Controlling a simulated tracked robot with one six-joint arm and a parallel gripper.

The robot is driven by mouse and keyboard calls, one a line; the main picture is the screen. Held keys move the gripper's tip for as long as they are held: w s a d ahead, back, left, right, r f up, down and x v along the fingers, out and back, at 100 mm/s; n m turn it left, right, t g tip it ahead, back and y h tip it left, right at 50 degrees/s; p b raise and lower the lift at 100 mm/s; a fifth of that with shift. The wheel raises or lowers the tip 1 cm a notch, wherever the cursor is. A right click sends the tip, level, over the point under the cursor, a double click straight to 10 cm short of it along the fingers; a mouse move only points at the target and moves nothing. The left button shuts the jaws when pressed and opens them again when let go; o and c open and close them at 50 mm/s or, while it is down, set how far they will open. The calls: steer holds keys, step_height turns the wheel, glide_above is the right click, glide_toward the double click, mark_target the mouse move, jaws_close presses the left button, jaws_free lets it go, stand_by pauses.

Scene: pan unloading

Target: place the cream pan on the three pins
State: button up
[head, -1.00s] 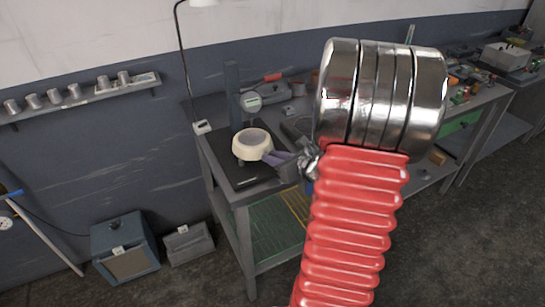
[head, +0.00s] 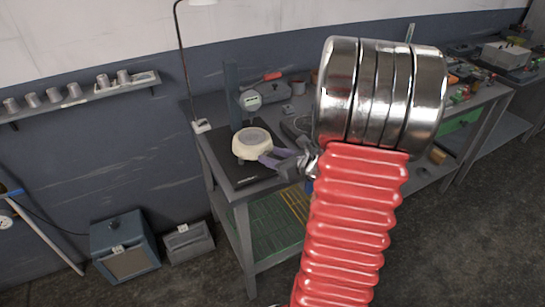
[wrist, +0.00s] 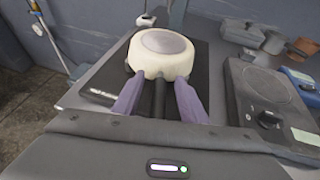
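The cream pan (head: 252,144), with a grey round face upward, is at the black plate (head: 226,151) on the left end of the bench. It also shows in the wrist view (wrist: 160,54), with its dark handle (wrist: 160,96) toward me. My gripper (wrist: 158,108) has its two purple fingers on either side of the handle, with a gap on each side, so it is open around it. The gripper also shows in the head view (head: 272,157). The pan hides most of what is under it; I cannot clearly make out the three pins or how the pan sits on them.
A dark device with a round plate and knob (wrist: 266,98) is close on the right. A grey toolbox (head: 276,91) is farther back. The bench's left edge is near the plate.

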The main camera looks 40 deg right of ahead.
steer(key=shift+s, duration=0.15)
steer(key=d+v, duration=0.1)
steer(key=v, duration=1.2)
steer(key=shift+s+a, duration=0.2)
steer(key=shift+a, duration=0.3)
steer(key=shift+r, duration=0.15)
stand_by(0.3)
steer(key=w+a+n+g+y, duration=0.3)
steer(key=a+n, duration=0.5)
steer(key=a, duration=0.2)
steer(key=w+a+n+g+y, duration=0.25)
steer(key=a+n, duration=0.45)
steer(key=a, duration=0.4)
steer(key=s+a+r+n+g+h, duration=0.1)
steer(key=s+a+r+n+h, duration=0.1)
steer(key=a+n, duration=0.4)
steer(key=s+a+r+n+g+h, duration=0.1)
steer(key=s+a+r+n, duration=0.3)
steer(key=n, duration=1.1)
steer(key=shift+s+a+r+n+h, duration=0.25)
steer(key=shift+s+a+n+h, duration=0.15)
steer(key=shift+s+a+h, duration=0.65)
